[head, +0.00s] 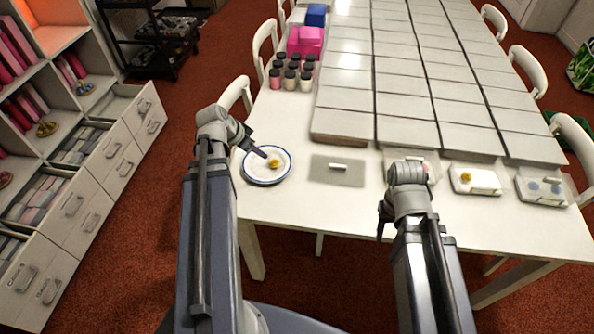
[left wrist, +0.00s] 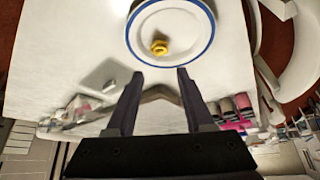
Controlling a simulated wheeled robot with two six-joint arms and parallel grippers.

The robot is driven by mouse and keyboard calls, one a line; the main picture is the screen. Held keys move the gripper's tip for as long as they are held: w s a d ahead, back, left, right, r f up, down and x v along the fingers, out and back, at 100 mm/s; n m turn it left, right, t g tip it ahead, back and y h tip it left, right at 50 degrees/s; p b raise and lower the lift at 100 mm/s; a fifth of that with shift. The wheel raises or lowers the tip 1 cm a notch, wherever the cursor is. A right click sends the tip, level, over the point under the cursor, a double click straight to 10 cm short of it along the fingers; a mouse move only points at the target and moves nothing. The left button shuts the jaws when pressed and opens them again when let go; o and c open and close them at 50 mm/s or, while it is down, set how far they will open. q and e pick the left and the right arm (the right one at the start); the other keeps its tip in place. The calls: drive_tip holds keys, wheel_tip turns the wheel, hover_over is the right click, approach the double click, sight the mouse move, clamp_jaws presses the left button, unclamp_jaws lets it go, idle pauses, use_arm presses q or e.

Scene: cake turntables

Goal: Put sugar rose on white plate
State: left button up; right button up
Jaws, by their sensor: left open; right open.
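A small yellow sugar rose (head: 274,162) lies on the white plate with a blue rim (head: 251,171), at the near left of the table. In the left wrist view the yellow rose (left wrist: 159,47) also rests on the plate (left wrist: 181,24), a little off its middle. My left gripper (head: 262,153) is open at the plate, and its fingers (left wrist: 158,76) are empty and apart from the rose. My right gripper (head: 380,226) is at the table's near edge, away from the plate; its fingers are small and mostly hidden in the head view.
White trays with small decorations (head: 474,179) stand further right. Several jars (head: 290,80) and pink boxes (head: 305,42) stand behind the plate. Rows of flat white boxes (head: 405,129) fill the table's middle.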

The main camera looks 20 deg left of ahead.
use_arm(q)
drive_tip(key=s+d+f+g+y, duration=0.1)
drive_tip(key=s+d+g, duration=0.2)
drive_tip(key=d, duration=1.2)
drive_tip(key=s+d+f+g+y, duration=0.1)
drive_tip(key=s+d, duration=0.6)
drive_tip(key=d, duration=0.9)
drive_tip(key=shift+s+d+f+g+y, duration=0.2)
drive_tip(key=shift+d+f+g+y, duration=0.15)
drive_tip(key=shift+g+y, duration=0.5)
